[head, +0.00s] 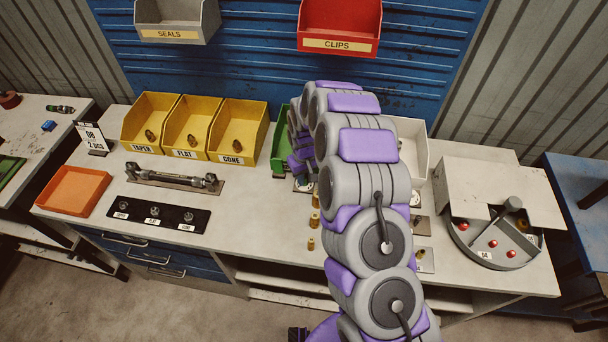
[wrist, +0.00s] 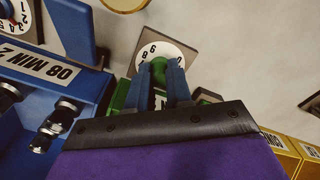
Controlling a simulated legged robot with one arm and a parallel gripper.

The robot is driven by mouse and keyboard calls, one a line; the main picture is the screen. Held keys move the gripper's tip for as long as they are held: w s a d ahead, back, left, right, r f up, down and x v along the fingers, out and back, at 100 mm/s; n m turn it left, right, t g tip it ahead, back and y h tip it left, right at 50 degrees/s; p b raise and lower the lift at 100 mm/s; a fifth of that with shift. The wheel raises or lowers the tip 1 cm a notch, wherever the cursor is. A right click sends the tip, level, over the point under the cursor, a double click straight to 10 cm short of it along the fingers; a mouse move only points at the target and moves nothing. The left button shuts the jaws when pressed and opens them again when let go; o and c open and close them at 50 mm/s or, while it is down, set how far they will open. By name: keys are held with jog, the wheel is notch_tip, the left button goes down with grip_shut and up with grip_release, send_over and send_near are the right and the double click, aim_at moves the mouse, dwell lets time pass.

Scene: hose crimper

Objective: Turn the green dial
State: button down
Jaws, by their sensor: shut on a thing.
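The green dial (wrist: 159,68) stands in front of a round white face with black numbers (wrist: 150,50) on a grey square plate in the wrist view. My gripper (wrist: 160,72) has its two blue fingers on either side of the dial's green knob and is shut on it. The fingers hide part of the face and the knob's sides. In the head view my purple and grey arm reaches over the bench and covers the dial area, so the grip is hidden there.
In the head view, yellow bins (head: 238,130) stand left of my arm and a round tray (head: 496,245) right.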

jog(key=shift+m+p, duration=0.45)
jog(key=shift+m, duration=0.75)
jog(key=c, duration=1)
grip_release()
jog(key=shift+c, duration=0.2)
notch_tip(320, 180, up, 17)
jog(key=p, duration=0.1)
jog(key=shift+a+r, duration=0.15)
